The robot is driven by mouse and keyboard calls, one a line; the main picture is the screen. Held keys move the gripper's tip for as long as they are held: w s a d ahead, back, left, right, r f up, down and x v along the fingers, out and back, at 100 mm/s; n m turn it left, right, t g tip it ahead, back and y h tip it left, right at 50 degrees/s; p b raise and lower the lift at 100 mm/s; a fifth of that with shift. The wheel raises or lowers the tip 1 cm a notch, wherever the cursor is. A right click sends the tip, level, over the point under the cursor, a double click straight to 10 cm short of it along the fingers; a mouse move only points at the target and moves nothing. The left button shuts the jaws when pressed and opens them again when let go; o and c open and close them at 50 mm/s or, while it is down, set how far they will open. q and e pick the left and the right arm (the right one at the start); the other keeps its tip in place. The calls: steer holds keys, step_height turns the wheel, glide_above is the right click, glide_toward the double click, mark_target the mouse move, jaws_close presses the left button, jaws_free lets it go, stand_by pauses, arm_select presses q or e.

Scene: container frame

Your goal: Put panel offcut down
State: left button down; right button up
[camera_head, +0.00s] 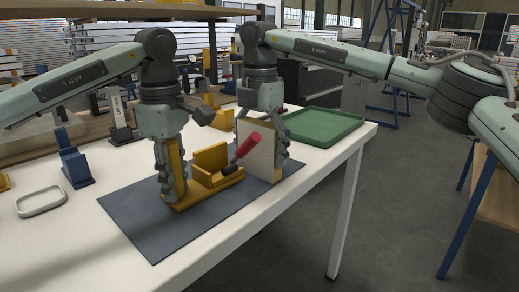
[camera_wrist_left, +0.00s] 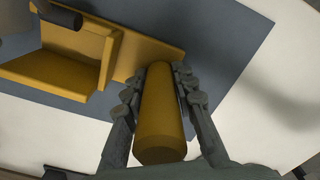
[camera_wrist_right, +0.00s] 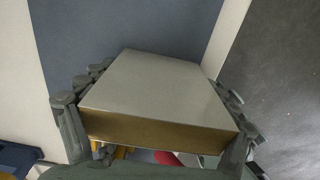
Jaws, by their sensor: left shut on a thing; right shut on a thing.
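The panel offcut (camera_head: 257,148), a pale flat board with a brown edge, is upright between the fingers of my right gripper (camera_head: 262,162). In the right wrist view, the fingers close on both sides of the offcut (camera_wrist_right: 160,95). It is at the right part of the dark mat (camera_head: 135,217); I cannot tell whether it touches the mat. My left gripper (camera_head: 171,188) is shut around the upright yellow post of a yellow fixture (camera_head: 211,163). The post (camera_wrist_left: 161,110) shows between its fingers in the left wrist view. The fixture rests on the mat, left of the offcut.
A red-handled lever (camera_head: 247,146) rises from the fixture, close to the offcut. A green tray (camera_head: 352,128) lies at the table's right end. The mat's front-left part is clear.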

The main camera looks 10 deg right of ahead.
mark_target(260, 122)
step_height(260, 122, up, 10)
steer(key=shift+f, duration=0.1)
arm_select(q)
steer(key=c, duration=1.2)
jaws_free()
steer(key=shift+o, duration=0.2)
steer(key=shift+r, duration=0.1)
